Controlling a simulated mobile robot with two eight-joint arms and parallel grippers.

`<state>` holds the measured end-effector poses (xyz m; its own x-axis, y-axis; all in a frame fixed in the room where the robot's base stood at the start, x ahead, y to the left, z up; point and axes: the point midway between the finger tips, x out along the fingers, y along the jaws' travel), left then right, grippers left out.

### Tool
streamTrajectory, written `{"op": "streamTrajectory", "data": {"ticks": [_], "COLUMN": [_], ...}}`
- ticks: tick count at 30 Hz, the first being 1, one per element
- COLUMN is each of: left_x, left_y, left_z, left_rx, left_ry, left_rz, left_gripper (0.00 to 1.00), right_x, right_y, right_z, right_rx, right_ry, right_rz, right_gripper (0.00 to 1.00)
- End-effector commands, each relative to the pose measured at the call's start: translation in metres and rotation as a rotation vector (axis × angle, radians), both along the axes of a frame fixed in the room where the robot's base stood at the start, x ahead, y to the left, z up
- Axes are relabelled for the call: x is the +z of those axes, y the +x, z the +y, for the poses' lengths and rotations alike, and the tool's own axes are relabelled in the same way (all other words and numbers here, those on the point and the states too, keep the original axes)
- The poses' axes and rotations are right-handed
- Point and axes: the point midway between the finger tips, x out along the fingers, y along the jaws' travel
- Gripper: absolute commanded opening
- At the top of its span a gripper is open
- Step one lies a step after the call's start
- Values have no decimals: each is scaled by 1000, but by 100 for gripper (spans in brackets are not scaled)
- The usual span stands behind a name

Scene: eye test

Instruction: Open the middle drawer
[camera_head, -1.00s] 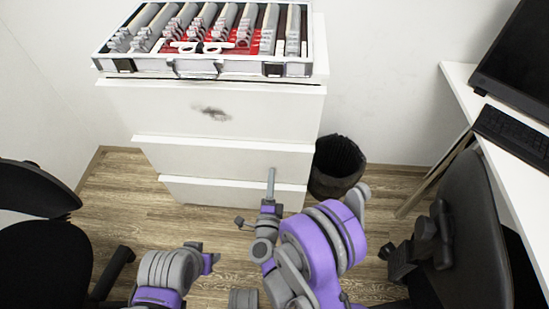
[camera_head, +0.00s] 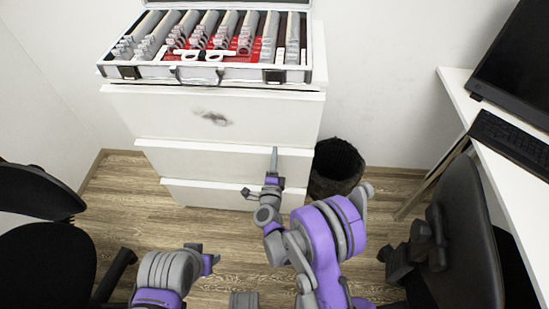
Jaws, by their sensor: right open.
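A white cabinet with three stacked drawers stands against the wall. The middle drawer (camera_head: 205,162) looks closed, between the top drawer (camera_head: 165,112) and the bottom drawer (camera_head: 215,196). My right gripper (camera_head: 274,158) is open, and its fingers reach up in front of the right part of the middle drawer, near its upper edge. I cannot tell whether they touch it. My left gripper (camera_head: 208,262) is low in front of the cabinet, apart from it; its jaws cannot be made out.
An open case of lenses (camera_head: 205,72) lies on top of the cabinet. A dark waste bin (camera_head: 337,168) stands to the cabinet's right. A white desk (camera_head: 455,85) with a keyboard and monitor is at the right. Black chairs stand at the left (camera_head: 45,262) and right (camera_head: 465,235).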

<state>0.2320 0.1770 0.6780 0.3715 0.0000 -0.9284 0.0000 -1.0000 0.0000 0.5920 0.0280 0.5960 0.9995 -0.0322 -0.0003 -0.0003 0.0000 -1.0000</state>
Motion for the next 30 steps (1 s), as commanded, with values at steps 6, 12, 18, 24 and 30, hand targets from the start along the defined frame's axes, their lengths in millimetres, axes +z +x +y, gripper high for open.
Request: {"op": "streamTrajectory", "data": {"ticks": [6, 12, 18, 24, 30], "left_x": [0, 0, 0, 0, 0], "left_y": [0, 0, 0, 0, 0], "left_z": [0, 0, 0, 0, 0], "left_rx": [0, 0, 0, 0, 0], "left_ry": [0, 0, 0, 0, 0], "left_rz": [0, 0, 0, 0, 0], "left_gripper": [50, 50, 50, 50, 50], "right_x": [0, 0, 0, 0, 0], "right_y": [0, 0, 0, 0, 0], "right_z": [0, 0, 0, 0, 0], "right_rx": [0, 0, 0, 0, 0], "right_ry": [0, 0, 0, 0, 0], "right_rz": [0, 0, 0, 0, 0], "right_gripper": [30, 0, 0, 0, 0]}}
